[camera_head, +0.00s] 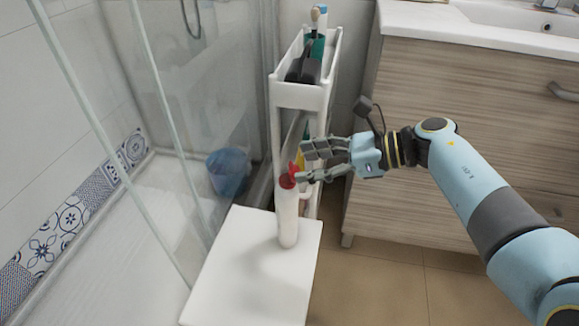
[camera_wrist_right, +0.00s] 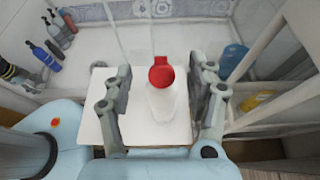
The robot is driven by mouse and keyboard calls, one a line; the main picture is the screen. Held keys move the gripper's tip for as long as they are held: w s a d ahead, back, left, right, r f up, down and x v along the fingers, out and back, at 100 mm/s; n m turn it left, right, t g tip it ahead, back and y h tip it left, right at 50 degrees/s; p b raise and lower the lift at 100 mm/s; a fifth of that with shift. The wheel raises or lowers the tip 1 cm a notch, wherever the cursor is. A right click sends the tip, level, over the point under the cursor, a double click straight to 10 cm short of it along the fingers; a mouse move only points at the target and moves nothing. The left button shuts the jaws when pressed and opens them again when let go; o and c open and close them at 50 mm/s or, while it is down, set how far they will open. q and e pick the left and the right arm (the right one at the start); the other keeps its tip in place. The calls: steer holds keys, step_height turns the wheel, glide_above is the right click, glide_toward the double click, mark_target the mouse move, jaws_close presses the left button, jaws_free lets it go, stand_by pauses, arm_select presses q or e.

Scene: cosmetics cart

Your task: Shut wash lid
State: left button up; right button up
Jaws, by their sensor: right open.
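The white wash bottle (camera_head: 287,218) stands upright on a white stand. Its red lid (camera_head: 288,178) is on top, with a part that seems tilted up, though it is small. In the right wrist view the red lid (camera_wrist_right: 161,75) lies in the picture between my two fingers, and the white body (camera_wrist_right: 163,104) shows below it. My right gripper (camera_head: 304,161) is open and empty, coming from the right beside the lid. One fingertip overlaps the lid's edge in the head view; I cannot tell whether it touches. My left gripper is not in view.
The white stand (camera_head: 250,285) has free room around the bottle. A narrow white cart (camera_head: 303,97) with toiletries stands close behind the gripper. A glass shower screen is at the left, with a blue bucket (camera_head: 228,172) near it. A wooden vanity (camera_head: 465,85) is at the right.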

mark_target(292, 165)
steer(key=shift+b+x, duration=0.35)
steer(key=shift+x, duration=1.95)
steer(key=shift+d, duration=0.1)
